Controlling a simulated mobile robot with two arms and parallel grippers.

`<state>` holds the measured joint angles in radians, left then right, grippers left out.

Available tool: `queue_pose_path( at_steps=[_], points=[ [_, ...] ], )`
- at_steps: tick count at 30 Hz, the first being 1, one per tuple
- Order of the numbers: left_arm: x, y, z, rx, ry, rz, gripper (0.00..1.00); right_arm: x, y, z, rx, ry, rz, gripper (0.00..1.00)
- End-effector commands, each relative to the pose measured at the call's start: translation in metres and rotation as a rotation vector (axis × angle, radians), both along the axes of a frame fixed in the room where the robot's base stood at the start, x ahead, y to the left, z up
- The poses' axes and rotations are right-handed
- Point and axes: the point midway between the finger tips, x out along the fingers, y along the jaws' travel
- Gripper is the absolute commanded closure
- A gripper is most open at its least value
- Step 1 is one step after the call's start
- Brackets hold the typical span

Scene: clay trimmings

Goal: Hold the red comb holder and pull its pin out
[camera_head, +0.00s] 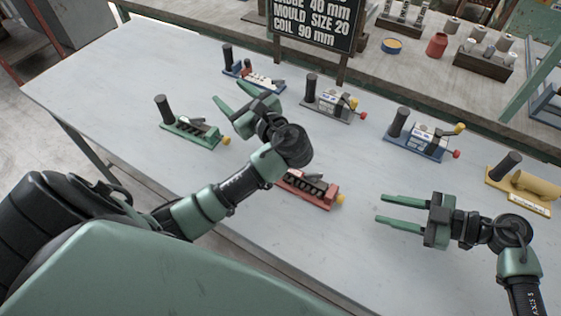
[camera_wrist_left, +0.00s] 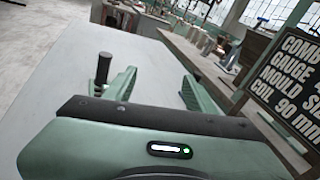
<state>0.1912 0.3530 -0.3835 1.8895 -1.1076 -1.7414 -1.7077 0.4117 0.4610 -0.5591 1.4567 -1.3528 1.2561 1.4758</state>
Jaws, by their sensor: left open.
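The red comb holder (camera_head: 318,193) lies on the grey table, with a dark slotted row along its top. A yellow knob (camera_head: 340,199), seemingly its pin's end, sticks out at its right end. My left forearm and wrist cover its left part. My left gripper (camera_head: 228,92) is open and empty, beyond the red holder to the upper left; its spread fingers also show in the left wrist view (camera_wrist_left: 157,88). My right gripper (camera_head: 380,210) has its fingers apart with nothing between them, to the right of the yellow knob and pointing left towards it.
A green holder (camera_head: 190,132), a blue one (camera_head: 262,82), a grey one (camera_head: 328,105), another blue one (camera_head: 418,143) and a yellow one (camera_head: 520,188), with black posts, stand around on the table (camera_head: 110,85). A black sign (camera_head: 312,22) stands at the back. The table's left part is clear.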

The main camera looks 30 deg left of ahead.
Motion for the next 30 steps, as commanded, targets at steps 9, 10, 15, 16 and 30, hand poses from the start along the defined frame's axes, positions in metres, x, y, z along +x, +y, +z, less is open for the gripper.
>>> queue_pose_path(
  at_steps=[9, 10, 15, 16, 30],
  points=[
    [-0.035, -0.134, -0.078, -0.166, 0.226, -0.101, 0.44, 0.0, 0.0, 0.0, 0.0, 0.0, 0.0, 0.64],
    [-0.039, -0.141, -0.082, -0.175, 0.239, -0.106, 0.44, 0.0, 0.0, 0.0, 0.0, 0.0, 0.0, 0.64],
    [-0.05, -0.166, -0.095, -0.202, 0.282, -0.123, 0.44, 0.0, 0.0, 0.0, 0.0, 0.0, 0.0, 0.64],
    [-0.051, -0.166, -0.096, -0.203, 0.285, -0.125, 0.44, 0.0, 0.0, 0.0, 0.0, 0.0, 0.0, 0.64],
    [-0.028, -0.115, -0.12, -0.202, 0.287, -0.124, 0.44, 0.0, 0.0, 0.0, 0.0, 0.0, 0.0, 0.64]
  ],
)
